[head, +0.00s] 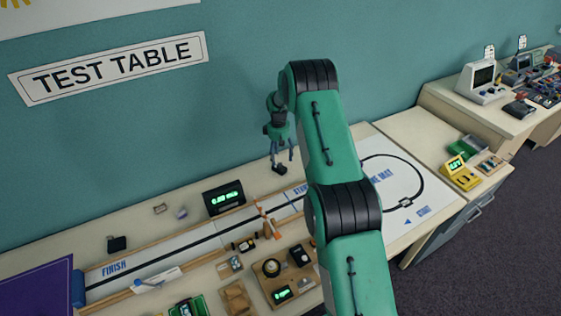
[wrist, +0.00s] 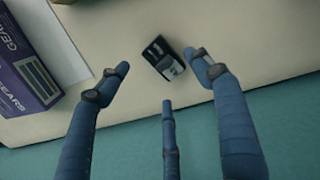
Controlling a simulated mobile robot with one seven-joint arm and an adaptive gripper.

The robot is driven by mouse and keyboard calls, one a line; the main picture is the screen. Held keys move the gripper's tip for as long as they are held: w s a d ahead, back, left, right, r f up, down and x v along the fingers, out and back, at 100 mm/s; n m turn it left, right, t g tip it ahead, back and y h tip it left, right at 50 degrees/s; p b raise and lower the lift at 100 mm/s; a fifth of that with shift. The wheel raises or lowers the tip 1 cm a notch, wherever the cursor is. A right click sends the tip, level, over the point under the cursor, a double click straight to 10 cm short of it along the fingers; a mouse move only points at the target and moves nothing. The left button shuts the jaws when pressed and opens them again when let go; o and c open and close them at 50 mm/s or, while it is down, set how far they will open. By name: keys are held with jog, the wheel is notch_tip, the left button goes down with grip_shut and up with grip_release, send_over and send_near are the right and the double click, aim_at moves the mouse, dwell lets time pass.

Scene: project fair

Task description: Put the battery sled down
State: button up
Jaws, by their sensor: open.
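A small black block with a grey-silver part, which looks like the battery sled (wrist: 163,58), lies on the pale table top near its wall-side edge. In the head view the battery sled (head: 279,169) shows as a dark block just below my fingers. My gripper (head: 282,155) points down over it, near the wall behind the test track.
A purple gears box (wrist: 25,70) stands at the left in the wrist view. In the head view a black digital display (head: 224,197) stands left of my gripper, behind the test track (head: 165,248). The teal wall (head: 120,130) is close behind. Bare table surrounds the sled.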

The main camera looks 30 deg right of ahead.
notch_tip(320, 180, up, 7)
jog(key=p, duration=0.1)
jog(key=shift+w, duration=0.15)
jog(key=shift+a+r, duration=0.1)
jog(key=shift+r, duration=0.05)
dwell(0.5)
